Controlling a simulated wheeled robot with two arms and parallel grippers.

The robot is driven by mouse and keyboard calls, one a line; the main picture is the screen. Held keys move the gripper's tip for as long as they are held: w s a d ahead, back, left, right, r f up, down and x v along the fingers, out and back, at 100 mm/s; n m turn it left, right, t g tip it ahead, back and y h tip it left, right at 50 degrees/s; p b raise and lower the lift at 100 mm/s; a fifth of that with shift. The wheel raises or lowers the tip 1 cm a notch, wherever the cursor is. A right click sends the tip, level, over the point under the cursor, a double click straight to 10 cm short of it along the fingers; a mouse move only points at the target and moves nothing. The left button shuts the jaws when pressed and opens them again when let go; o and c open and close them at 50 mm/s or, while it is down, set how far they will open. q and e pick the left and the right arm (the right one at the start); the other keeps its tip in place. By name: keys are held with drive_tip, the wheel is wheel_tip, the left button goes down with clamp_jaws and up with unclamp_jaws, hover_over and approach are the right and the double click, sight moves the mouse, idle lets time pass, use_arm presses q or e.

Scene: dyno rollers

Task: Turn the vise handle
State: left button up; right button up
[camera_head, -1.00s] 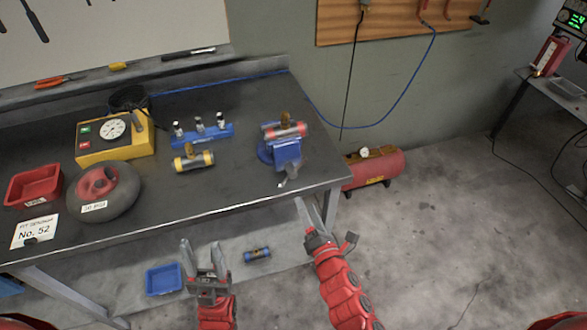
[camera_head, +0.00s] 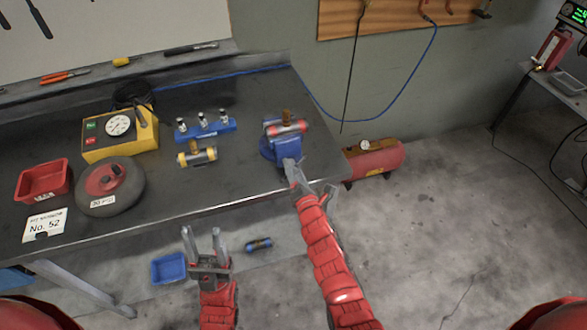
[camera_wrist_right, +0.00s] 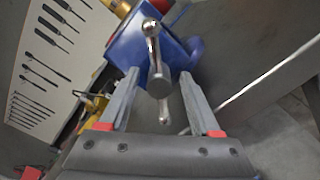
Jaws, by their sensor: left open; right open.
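The blue vise (camera_head: 284,148) stands at the right front corner of the dark workbench, with a red-and-brass fitting (camera_head: 287,127) in its jaws. In the right wrist view the vise (camera_wrist_right: 130,45) shows its metal handle (camera_wrist_right: 152,28), a bar with ball ends through a round screw head (camera_wrist_right: 159,84). My right gripper (camera_wrist_right: 161,95) is open, its fingers on either side of the screw head and handle; I cannot tell whether they touch. In the head view the right gripper (camera_head: 296,178) is at the vise's front. My left gripper (camera_head: 203,238) is open and empty before the bench's front edge.
On the bench (camera_head: 235,180) are a yellow gauge box (camera_head: 120,135), a wheel (camera_head: 110,188), a red tray (camera_head: 43,180), a blue fitting rack (camera_head: 205,129) and a brass fitting (camera_head: 197,156). A red air tank (camera_head: 375,160) stands right of the bench. The floor at right is clear.

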clamp_jaws()
idle(0.3)
